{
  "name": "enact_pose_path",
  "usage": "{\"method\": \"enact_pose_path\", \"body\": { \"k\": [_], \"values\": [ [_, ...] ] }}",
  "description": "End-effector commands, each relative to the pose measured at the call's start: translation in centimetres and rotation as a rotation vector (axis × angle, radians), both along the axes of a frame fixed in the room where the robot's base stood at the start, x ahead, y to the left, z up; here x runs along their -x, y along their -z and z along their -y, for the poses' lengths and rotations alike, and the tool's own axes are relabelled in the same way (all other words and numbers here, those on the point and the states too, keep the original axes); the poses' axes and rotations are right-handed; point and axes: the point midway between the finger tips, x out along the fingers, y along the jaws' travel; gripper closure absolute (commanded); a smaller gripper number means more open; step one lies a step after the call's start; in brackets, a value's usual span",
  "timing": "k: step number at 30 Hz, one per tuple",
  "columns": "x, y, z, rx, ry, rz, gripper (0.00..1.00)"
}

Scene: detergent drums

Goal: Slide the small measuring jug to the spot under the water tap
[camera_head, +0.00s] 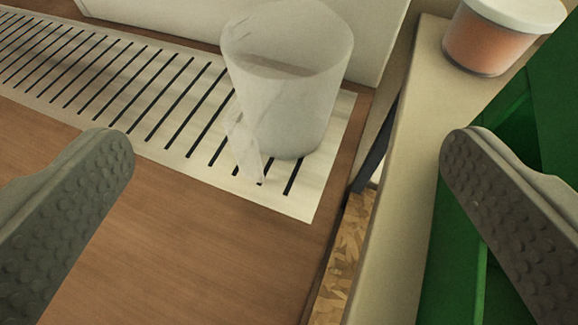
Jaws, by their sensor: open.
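The measuring jug (296,95) is a translucent whitish cup with a handle on its lower left side. It stands upright at the right end of a pale slotted drip grate (215,172). My gripper (278,145) is open, one grey studded finger at the left edge and one at the right. The jug is between and beyond the fingertips in the picture, and neither finger visibly touches it. No water tap is in view.
The grate lies on a brown wooden counter (150,230). A white block (378,35) stands behind the jug. At right, a pale ledge (405,170) holds an orange tub with a white lid (490,45), beside a green structure (545,130). A gap separates counter and ledge.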

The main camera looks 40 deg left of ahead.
Motion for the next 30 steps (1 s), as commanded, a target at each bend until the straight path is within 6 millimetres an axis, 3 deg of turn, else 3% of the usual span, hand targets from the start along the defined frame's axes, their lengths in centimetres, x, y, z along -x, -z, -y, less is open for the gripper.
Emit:
{"method": "enact_pose_path", "body": {
  "k": [30],
  "values": [
    [-9.8, 5.1, -7.0, 0.001, 0.001, -0.001, 0.00]
  ]
}}
